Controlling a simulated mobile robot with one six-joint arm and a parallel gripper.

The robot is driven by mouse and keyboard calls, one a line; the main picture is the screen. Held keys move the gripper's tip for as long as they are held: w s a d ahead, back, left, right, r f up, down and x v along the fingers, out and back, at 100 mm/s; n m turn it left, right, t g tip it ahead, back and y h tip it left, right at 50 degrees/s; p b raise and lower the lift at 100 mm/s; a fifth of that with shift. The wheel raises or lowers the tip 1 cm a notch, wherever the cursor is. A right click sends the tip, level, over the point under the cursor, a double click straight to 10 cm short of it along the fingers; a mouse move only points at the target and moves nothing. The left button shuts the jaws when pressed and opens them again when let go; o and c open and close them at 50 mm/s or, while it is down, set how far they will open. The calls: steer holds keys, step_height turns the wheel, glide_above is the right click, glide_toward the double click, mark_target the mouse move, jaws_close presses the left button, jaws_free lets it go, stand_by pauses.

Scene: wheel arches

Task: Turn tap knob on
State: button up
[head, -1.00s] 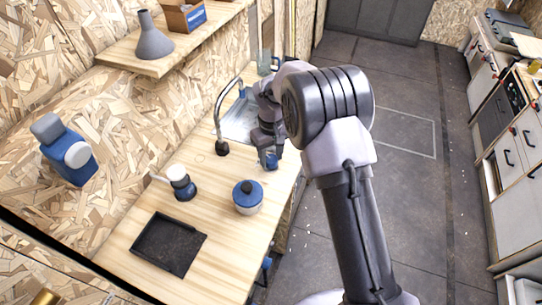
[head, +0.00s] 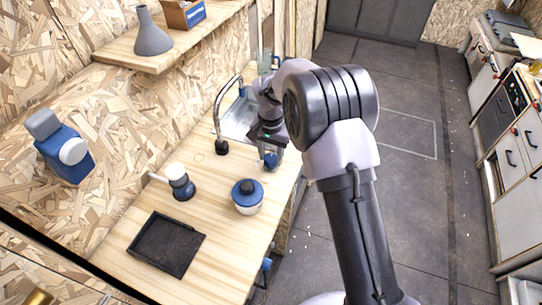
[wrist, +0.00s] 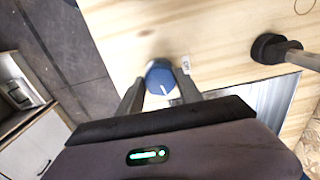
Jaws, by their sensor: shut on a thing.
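The tap knob (wrist: 160,77) is a round blue knob with a white line, on the wooden counter beside the metal sink. My gripper (wrist: 160,88) has its two dark fingers on either side of the knob and is shut on it. In the head view the blue knob (head: 270,161) shows at the counter's front edge, just below my gripper (head: 268,150). The tap (head: 222,112) is a curved metal spout on a black base, left of the knob and arching over the sink. Its base (wrist: 272,48) also shows at the right in the wrist view. No water is visible.
A blue-lidded jar (head: 247,197), a white-and-dark cup-like item (head: 180,184) and a black tray (head: 166,244) stand on the counter (head: 218,225) nearer me. A shelf with a grey funnel (head: 152,38) hangs on the wall. The floor at right is open.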

mark_target(271, 157)
steer(key=shift+m, duration=1.1)
steer(key=shift+r, duration=0.1)
steer(key=o, duration=1.4)
steer(key=shift+c, duration=0.2)
step_height(271, 157, up, 17)
steer(key=p, duration=0.4)
steer(key=shift+r, duration=0.2)
